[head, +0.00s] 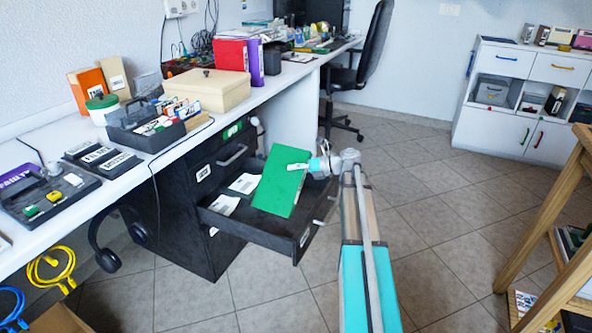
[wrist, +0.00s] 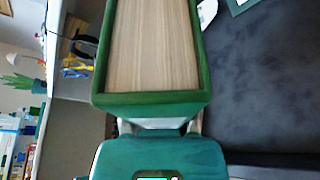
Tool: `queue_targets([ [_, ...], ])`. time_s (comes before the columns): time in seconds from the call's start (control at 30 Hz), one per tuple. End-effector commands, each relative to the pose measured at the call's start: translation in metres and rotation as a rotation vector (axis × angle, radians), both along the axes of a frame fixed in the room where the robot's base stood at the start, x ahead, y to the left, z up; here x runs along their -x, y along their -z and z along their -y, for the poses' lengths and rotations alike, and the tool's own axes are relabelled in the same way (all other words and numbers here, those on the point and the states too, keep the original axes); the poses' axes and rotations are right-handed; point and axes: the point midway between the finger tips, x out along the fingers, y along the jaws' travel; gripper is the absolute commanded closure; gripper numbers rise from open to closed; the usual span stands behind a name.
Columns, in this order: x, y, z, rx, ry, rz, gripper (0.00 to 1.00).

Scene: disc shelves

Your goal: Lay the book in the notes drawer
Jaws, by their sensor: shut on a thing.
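A green book (head: 281,181) is held tilted over an open dark drawer (head: 262,239) of the black cabinet under the desk. My gripper (head: 305,167) is shut on the book's upper right edge. In the wrist view the book (wrist: 152,45) shows its pale page block framed by green cover, with my gripper (wrist: 157,125) at its near end. The drawer holds white papers (head: 244,183) at its left side. The book hides part of the drawer's inside, and I cannot tell whether its lower edge touches the drawer. The drawer's label is not readable.
The white desk (head: 150,160) runs above the cabinet, with a dark organizer box (head: 140,140) near its edge. Headphones (head: 105,258) hang left of the cabinet. A wooden rack (head: 545,235) stands at right.

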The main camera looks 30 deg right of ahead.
Motion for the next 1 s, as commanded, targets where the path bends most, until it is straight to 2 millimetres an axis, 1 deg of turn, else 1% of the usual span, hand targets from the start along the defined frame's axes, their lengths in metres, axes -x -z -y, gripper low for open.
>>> queue_targets([
  [0.03, 0.000, 0.006, 0.000, -0.003, 0.001, 0.001, 1.00],
  [1.0, 0.000, 0.068, -0.001, -0.003, -0.001, 0.001, 1.00],
])
